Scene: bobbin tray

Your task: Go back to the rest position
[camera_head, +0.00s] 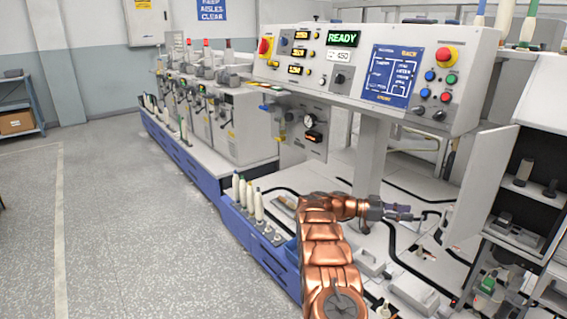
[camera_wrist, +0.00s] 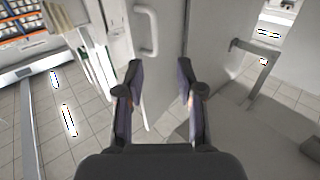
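My gripper (camera_head: 405,212) is at the end of my copper-coloured arm, above the white machine bed in the head view. In the wrist view my gripper (camera_wrist: 160,90) has its two dark fingers spread apart, with nothing between them. Beyond the fingers is a grey panel with a pale handle (camera_wrist: 147,30). The handle is ahead of the fingertips and apart from them.
A control panel (camera_head: 385,75) with a READY display hangs above the bed. A white door (camera_head: 478,185) stands open at the right, beside a shelf unit (camera_head: 520,215) with small parts. A row of machines (camera_head: 215,120) runs back left. The grey floor (camera_head: 130,220) at the left is clear.

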